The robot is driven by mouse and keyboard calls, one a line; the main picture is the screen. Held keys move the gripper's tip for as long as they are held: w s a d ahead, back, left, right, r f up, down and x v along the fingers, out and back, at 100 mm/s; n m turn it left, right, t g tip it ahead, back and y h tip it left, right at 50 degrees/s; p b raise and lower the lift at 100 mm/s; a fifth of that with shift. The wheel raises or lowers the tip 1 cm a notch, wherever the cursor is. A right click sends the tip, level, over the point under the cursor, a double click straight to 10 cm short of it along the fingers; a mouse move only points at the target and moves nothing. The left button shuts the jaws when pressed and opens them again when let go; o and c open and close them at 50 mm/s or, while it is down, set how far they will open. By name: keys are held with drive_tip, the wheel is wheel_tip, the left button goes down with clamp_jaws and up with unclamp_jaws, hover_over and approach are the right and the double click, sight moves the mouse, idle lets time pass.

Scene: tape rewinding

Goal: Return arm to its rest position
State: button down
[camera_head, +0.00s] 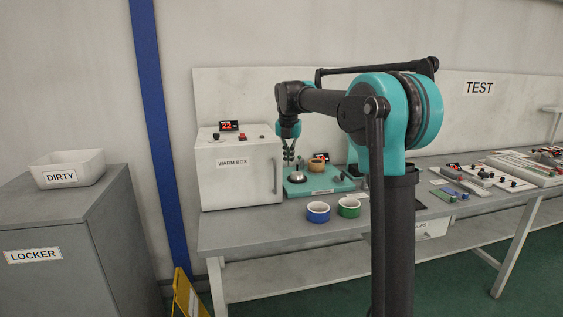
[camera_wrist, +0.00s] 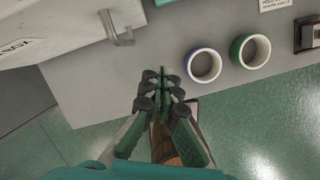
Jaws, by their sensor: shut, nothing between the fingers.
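My gripper (camera_head: 289,157) hangs fingers-down at the end of my raised arm, in front of the back wall and right of the warm box (camera_head: 232,181). In the wrist view my gripper (camera_wrist: 162,76) has its fingers together and holds nothing. A teal tape station (camera_head: 329,186) lies on the bench beyond it, with a silver dome and an orange-brown roll (camera_head: 317,164). A blue roll (camera_head: 318,217) and a green roll (camera_head: 349,211) lie side by side at the bench's front edge. Both rolls are apart from the gripper, to its right in the wrist view.
The grey bench (camera_head: 238,236) runs to the right, with switches and small parts at its far end. A grey locker (camera_head: 55,251) carries a white DIRTY tray (camera_head: 68,170) at the left. A yellow sign (camera_head: 187,296) stands on the floor between locker and bench.

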drive_tip(key=s+d+f+m, duration=0.4)
drive_tip(key=s+f+m, duration=0.5)
drive_tip(key=s+m, duration=0.2)
drive_tip(key=s+d+f+m+t, duration=0.1)
drive_tip(key=s+d+f+m, duration=0.4)
drive_tip(key=s+f+m, duration=0.4)
drive_tip(key=s+d+f+m, duration=0.5)
drive_tip(key=s+f+m, duration=0.4)
drive_tip(key=s, duration=0.8)
drive_tip(key=m, duration=0.3)
drive_tip(key=shift+s+d+f+m, duration=0.15)
drive_tip(key=shift+d+f+m, duration=0.15)
drive_tip(key=shift+m, duration=0.1)
